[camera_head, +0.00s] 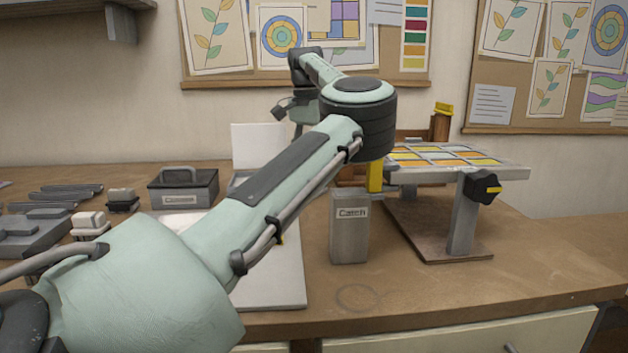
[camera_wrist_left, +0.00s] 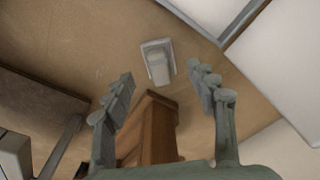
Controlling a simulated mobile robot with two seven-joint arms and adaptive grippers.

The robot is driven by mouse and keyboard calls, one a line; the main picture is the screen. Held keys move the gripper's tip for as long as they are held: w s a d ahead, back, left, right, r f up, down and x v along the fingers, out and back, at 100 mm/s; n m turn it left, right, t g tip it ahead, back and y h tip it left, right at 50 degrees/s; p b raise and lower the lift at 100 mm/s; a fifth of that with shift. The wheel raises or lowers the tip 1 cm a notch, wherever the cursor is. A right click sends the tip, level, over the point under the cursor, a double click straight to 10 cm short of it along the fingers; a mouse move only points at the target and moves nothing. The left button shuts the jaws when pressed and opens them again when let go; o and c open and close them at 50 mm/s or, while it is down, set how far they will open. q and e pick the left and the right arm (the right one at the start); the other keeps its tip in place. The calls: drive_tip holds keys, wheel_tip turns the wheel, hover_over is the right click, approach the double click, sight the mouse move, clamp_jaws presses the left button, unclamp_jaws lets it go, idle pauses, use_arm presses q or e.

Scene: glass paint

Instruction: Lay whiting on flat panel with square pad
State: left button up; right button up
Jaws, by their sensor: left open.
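My left arm crosses the head view, and its gripper (camera_head: 288,107) points down at the back of the table, partly hidden by the wrist. In the left wrist view the two fingers (camera_wrist_left: 165,95) are spread apart with nothing held between them. A small pale block (camera_wrist_left: 157,62) lies on the table beyond the fingertips. Two small block-shaped pads, a white-topped one (camera_head: 90,222) and a grey-topped one (camera_head: 122,197), stand at the left. A white flat panel (camera_head: 285,275) lies on the table, partly covered by my arm. A tilted or raised panel of coloured panes (camera_head: 440,156) rests on a stand.
A grey box marked "Catch" (camera_head: 350,230) stands right of my forearm. A dark handled box (camera_head: 183,188) stands behind the pads. An upright white board (camera_head: 258,145) is at the back. A brown wooden piece (camera_wrist_left: 150,130) lies below the fingers.

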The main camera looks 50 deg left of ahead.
use_arm(q)
wheel_tip(320, 180, up, 4)
drive_tip(key=shift+s+r, duration=0.1)
drive_tip(key=shift+s, duration=0.05)
wheel_tip(320, 180, up, 2)
drive_tip(key=shift+s+r+p, duration=0.15)
drive_tip(key=shift+r+p, duration=0.05)
drive_tip(key=shift+p, duration=0.1)
drive_tip(key=shift+r, duration=0.45)
use_arm(e)
drive_tip(key=f, duration=0.1)
drive_tip(key=s+f, duration=0.1)
drive_tip(key=f, duration=0.1)
drive_tip(key=shift+s+d, duration=0.25)
drive_tip(key=shift+s, duration=0.05)
use_arm(q)
drive_tip(key=shift+d, duration=0.1)
use_arm(e)
drive_tip(key=shift+r, duration=0.15)
